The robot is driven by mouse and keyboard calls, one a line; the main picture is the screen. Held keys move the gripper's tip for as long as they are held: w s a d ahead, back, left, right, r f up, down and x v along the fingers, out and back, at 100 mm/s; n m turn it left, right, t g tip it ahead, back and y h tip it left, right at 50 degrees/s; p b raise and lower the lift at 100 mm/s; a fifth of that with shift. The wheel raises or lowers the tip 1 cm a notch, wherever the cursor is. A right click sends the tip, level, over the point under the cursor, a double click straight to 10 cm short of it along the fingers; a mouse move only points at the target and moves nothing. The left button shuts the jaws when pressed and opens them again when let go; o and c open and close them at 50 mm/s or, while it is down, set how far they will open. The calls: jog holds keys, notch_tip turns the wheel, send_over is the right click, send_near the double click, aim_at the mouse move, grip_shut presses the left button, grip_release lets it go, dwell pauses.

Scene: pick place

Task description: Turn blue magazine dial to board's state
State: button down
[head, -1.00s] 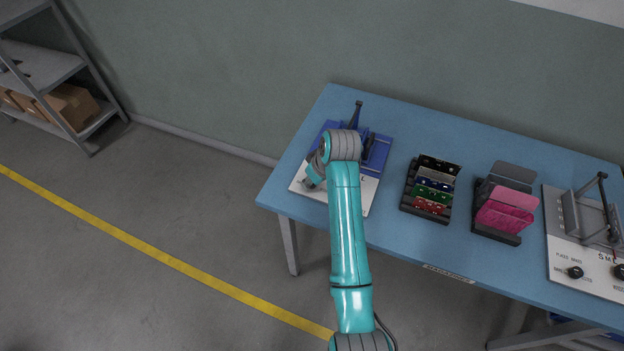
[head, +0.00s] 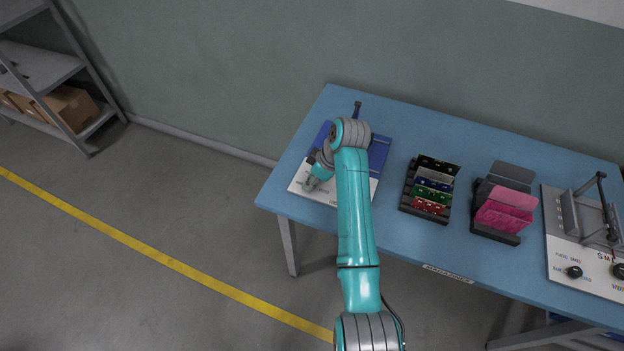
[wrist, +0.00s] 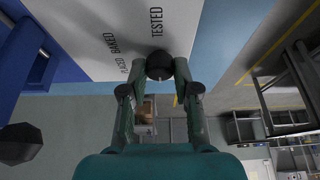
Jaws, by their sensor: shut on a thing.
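The blue magazine (head: 379,152) stands on a white label plate (head: 327,192) at the table's left end, partly hidden by my arm. In the wrist view, the white plate (wrist: 95,25) carries the words PLACED, BAKED and TESTED. The black dial (wrist: 160,66) sits at the plate's edge, just below TESTED in the picture. My gripper (wrist: 160,72) is shut on the dial, a finger on each side. In the head view my gripper (head: 311,184) is at the plate's front left. I cannot tell which word the dial's pointer faces.
A black rack with several coloured boards (head: 432,190) stands right of the magazine. A holder with pink pieces (head: 505,209) comes after it. A grey magazine (head: 590,218) with black knobs is at the far right. Blue table (head: 420,135) is clear along the back.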

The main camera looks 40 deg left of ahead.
jog(key=c, duration=0.9)
grip_release()
jog(key=shift+o, duration=0.2)
jog(key=v, duration=1.2)
